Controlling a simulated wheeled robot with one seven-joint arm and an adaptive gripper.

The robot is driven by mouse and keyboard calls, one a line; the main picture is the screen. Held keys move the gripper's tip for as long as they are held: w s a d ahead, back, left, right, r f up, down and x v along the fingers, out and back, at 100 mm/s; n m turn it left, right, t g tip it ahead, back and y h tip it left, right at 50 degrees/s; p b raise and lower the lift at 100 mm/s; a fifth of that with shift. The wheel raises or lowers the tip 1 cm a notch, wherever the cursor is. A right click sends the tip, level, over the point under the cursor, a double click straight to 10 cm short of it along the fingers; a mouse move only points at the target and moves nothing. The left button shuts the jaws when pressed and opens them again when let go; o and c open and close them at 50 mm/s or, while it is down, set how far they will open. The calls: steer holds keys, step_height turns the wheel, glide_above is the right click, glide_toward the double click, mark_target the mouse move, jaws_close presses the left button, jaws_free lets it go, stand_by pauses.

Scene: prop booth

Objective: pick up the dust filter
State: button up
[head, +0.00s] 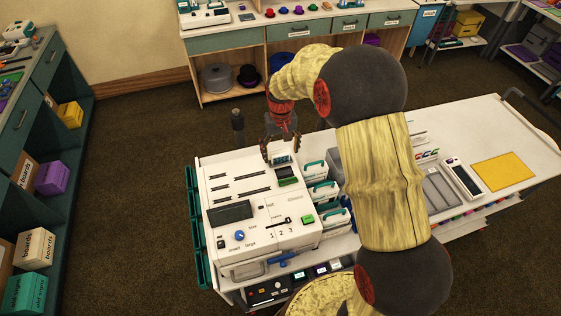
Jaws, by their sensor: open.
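My gripper (280,155) points down over the back right corner of a white machine (232,208) on the table, with its dark fingers spread. A small grey and teal block (281,160) shows between and just below the fingertips; it may be the dust filter, but it is too small to tell. I cannot tell whether the fingers touch it. Just in front of it on the machine is a dark green piece (287,175). The machine's top also has dark slots, a screen, a blue knob and a green button.
Small white drawers or bins with teal trim (317,182) stand right of the machine. My arm covers the table's middle. A yellow mat (503,171) and a grey tray (440,188) lie on the right. Shelving (300,50) stands behind; a dark post (238,127) rises behind the table.

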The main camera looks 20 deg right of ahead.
step_height(320, 180, down, 3)
steer(key=shift+r, duration=0.1)
steer(key=c, duration=0.7)
steer(key=shift+c, duration=0.6)
step_height(320, 180, up, 10)
steer(key=shift+r, duration=0.1)
steer(key=shift+r+p, duration=0.15)
steer(key=shift+p, duration=0.35)
steer(key=shift+s, duration=0.1)
